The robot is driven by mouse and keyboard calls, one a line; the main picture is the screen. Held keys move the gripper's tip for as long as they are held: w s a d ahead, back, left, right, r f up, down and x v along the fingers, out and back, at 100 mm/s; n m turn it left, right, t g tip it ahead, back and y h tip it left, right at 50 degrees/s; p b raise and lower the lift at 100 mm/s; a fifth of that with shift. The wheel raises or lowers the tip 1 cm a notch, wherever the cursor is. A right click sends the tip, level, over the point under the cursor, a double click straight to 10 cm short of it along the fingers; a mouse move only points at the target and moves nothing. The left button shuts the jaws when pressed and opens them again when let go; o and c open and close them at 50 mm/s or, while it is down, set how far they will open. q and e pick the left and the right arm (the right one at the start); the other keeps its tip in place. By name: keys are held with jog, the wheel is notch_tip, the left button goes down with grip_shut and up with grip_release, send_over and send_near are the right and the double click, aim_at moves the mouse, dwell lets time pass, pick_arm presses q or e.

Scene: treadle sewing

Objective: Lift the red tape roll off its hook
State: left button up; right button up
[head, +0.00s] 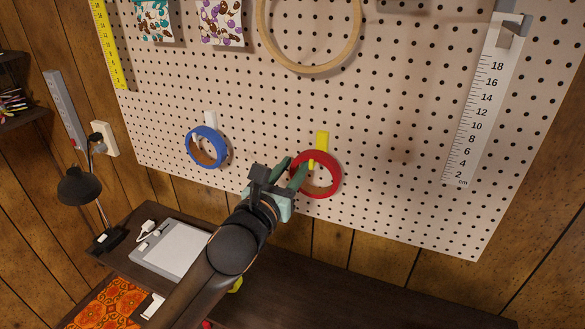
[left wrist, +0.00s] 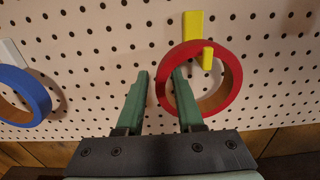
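The red tape roll (head: 338,174) hangs on a yellow hook (head: 322,140) on the pegboard. In the left wrist view the roll (left wrist: 233,65) is right of centre, with the yellow hook (left wrist: 193,23) at its top and the hook's tip inside the ring. My left gripper (head: 294,169) is open at the roll's left side. In the left wrist view its green fingers (left wrist: 162,78) stand on either side of the roll's left wall. One finger is outside the ring; the other overlaps its opening. Whether they touch the roll cannot be told. My right gripper is not in view.
A blue tape roll (head: 190,147) hangs on a white hook to the left. A wooden hoop (head: 308,68) hangs above, and a ruler (head: 481,110) hangs at right. Below are a dark table (head: 330,295), a black lamp (head: 80,186) and a grey tablet-like device (head: 172,250).

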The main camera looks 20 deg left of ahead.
pick_arm(q)
grip_shut()
jog(key=shift+r, duration=0.1)
dwell(0.3)
jog(key=shift+r+p, duration=1.05)
jog(key=shift+p, duration=0.35)
jog(key=s, duration=1)
jog(key=shift+a+p, duration=0.15)
jog(key=shift+p, duration=0.2)
dwell(0.5)
jog(key=shift+w+f, duration=0.1)
